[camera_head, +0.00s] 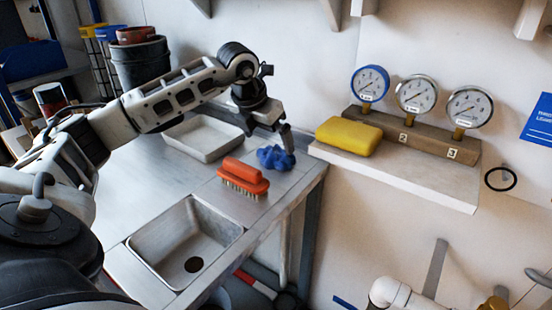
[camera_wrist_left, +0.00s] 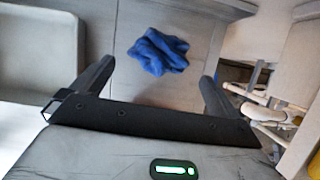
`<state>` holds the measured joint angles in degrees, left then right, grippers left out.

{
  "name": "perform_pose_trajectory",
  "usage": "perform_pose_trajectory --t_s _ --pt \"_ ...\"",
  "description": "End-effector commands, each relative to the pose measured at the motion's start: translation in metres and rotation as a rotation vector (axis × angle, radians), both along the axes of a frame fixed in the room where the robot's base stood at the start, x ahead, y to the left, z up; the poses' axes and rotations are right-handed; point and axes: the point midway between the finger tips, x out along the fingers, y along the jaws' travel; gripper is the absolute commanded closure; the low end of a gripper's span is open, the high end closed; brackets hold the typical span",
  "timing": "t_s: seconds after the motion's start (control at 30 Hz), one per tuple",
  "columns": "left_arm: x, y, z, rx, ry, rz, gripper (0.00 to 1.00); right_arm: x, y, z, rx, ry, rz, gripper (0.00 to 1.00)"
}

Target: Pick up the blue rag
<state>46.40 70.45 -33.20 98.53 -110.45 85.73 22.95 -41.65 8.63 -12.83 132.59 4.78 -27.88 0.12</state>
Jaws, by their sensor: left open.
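The blue rag (camera_head: 275,157) lies crumpled on the metal counter near its right end, behind the orange brush. It also shows in the left wrist view (camera_wrist_left: 158,51), ahead of the fingers and between their lines. My left gripper (camera_head: 287,140) is above and close beside the rag, pointing down. In the left wrist view my left gripper (camera_wrist_left: 155,85) is open, with its two fingers wide apart and nothing between them. Whether a fingertip touches the rag cannot be told. My right gripper is not in view.
An orange brush (camera_head: 242,177) lies just in front of the rag. A sink (camera_head: 187,242) is at the front of the counter (camera_head: 150,200). A white tray (camera_head: 204,138) stands behind. A shelf (camera_head: 400,176) to the right holds a yellow sponge (camera_head: 349,136) and gauges.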

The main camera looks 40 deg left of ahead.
Motion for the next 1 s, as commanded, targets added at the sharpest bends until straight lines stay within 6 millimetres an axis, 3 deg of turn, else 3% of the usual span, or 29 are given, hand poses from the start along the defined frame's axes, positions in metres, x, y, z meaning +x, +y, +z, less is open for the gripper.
perform_pose_trajectory --t_s 0.27,0.53,0.77,0.8,0.93,1.0 --pt "0.006 0.0 -0.016 -0.001 0.001 0.0 0.0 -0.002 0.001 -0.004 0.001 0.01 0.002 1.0" --pt "0.02 0.0 -0.053 -0.001 0.001 0.0 0.0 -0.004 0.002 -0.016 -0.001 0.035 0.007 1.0" --pt "0.022 0.0 -0.056 0.0 -0.001 -0.001 0.0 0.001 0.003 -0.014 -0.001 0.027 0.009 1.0" --pt "0.022 0.0 -0.056 0.0 -0.001 -0.001 0.03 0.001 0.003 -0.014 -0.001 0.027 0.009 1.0" --pt "0.022 0.0 -0.056 0.0 -0.001 0.0 0.39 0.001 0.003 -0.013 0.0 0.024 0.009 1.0" --pt "0.022 0.0 -0.056 0.0 -0.001 0.0 0.39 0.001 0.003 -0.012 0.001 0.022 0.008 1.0"
